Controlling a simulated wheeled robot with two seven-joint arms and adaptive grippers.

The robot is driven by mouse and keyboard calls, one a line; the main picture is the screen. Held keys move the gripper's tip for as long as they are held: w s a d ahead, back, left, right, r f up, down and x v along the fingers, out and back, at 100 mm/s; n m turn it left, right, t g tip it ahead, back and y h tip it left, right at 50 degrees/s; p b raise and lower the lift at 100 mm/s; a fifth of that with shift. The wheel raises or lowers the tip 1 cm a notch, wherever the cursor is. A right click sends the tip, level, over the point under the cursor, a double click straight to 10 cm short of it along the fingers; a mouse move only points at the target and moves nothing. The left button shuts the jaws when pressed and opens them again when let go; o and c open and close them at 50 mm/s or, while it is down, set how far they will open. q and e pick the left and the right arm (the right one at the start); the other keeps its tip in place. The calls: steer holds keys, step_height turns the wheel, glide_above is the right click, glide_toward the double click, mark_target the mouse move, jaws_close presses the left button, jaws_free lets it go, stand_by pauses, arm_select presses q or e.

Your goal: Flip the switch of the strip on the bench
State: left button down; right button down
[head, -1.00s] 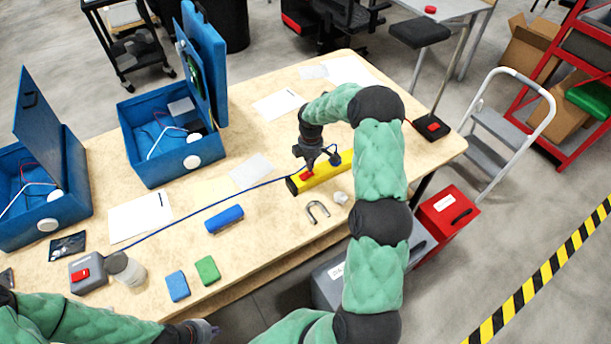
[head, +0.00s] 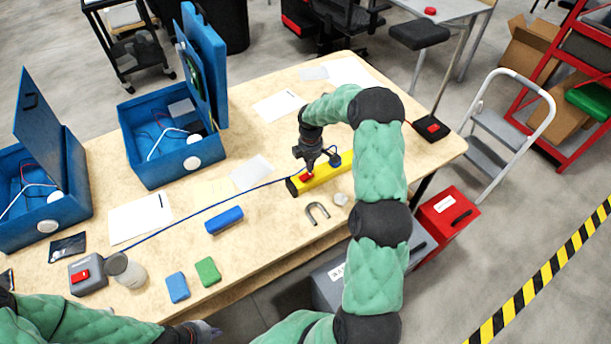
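The yellow power strip (head: 325,174) lies on the bench near its front right. Its red switch (head: 306,177) is at the left end, and a blue plug (head: 335,161) sits further right on it. My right gripper (head: 309,168) points down over the switch end, with its fingertips at or just above the switch; contact cannot be told. It partly hides the strip, and its finger opening is too small to read. My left gripper (head: 207,331) is at the bottom edge, away from the strip, its fingers unclear.
A blue cable (head: 215,204) runs from the strip to a grey box with a red switch (head: 87,274). Open blue cases (head: 160,158) stand at the left.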

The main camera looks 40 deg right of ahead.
steer(key=shift+f+b, duration=0.65)
steer(key=shift+f, duration=0.55)
stand_by(0.9)
steer(key=shift+r, duration=0.1)
steer(key=shift+r+p, duration=2.3)
steer(key=shift+r, duration=1.2)
steer(key=shift+f, duration=0.1)
